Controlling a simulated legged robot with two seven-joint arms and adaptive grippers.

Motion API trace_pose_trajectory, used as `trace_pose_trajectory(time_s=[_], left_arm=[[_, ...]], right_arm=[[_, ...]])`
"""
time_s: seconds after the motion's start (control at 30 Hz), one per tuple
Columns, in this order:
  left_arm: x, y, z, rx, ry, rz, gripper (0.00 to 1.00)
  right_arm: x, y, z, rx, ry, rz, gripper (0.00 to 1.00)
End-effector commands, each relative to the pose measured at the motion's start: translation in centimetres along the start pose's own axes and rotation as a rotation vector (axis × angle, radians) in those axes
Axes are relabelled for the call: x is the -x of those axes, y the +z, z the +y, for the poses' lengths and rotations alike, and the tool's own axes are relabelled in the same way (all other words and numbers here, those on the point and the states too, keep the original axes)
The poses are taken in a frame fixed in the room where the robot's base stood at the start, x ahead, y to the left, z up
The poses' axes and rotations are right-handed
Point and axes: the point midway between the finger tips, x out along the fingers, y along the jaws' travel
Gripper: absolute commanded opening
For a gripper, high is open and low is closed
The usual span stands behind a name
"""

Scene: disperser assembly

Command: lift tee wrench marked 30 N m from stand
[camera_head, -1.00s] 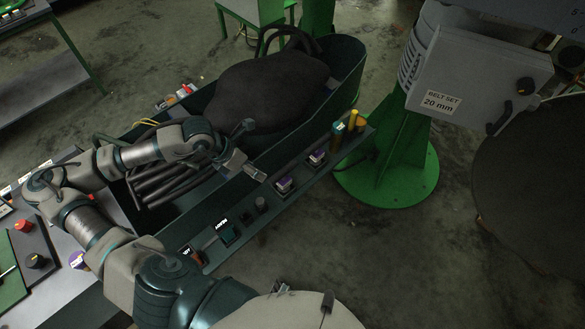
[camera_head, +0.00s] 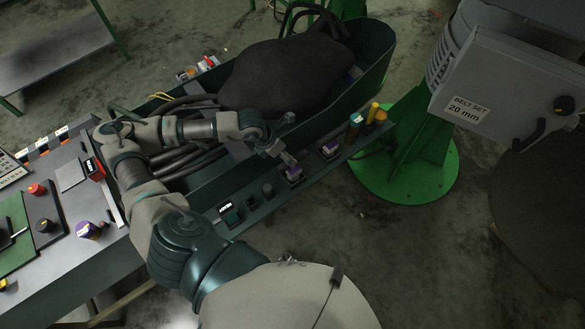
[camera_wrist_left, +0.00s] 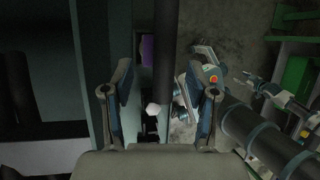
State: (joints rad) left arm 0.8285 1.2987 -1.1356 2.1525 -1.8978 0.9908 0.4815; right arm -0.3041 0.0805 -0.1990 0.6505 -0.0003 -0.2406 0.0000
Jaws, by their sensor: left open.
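My left gripper (camera_head: 288,160) is at the front rail of the long green trough, just above a purple-and-white piece (camera_head: 294,174) in the rail. In the left wrist view the gripper (camera_wrist_left: 163,95) is open. A dark upright bar (camera_wrist_left: 167,45) shows between its fingers, and a purple patch (camera_wrist_left: 147,48) shows beside that bar. I cannot tell whether the bar is a tee wrench. A second purple-and-white piece (camera_head: 329,151) sits further right on the rail. No 30 N m marking can be read. My right gripper is not in view.
The trough (camera_head: 377,62) holds a large dark sack (camera_head: 275,80) and dark rods. Yellow-topped tools (camera_head: 373,113) stand at the rail's right end, near a green pedestal (camera_head: 430,165). A bench with a purple knob (camera_head: 88,230) is at left. Open floor lies in front of the rail.

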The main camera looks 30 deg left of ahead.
Motion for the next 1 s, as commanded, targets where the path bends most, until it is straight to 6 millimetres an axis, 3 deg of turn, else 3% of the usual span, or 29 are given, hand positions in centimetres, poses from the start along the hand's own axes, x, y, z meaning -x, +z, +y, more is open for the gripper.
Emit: trace_pose_trajectory(time_s=[0.33,0.63,0.87,1.0], left_arm=[[-4.6,0.2,0.0,0.001,-0.002,0.001,0.58],[-5.3,0.1,0.0,0.001,-0.001,-0.001,0.58],[-5.3,0.1,-0.1,0.001,-0.001,0.0,0.03],[-5.3,0.3,-0.1,0.0,-0.001,-0.002,0.0]], right_arm=[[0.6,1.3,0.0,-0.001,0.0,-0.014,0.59],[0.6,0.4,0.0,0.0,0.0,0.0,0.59],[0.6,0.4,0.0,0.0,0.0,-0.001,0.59],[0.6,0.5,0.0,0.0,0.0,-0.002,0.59]])
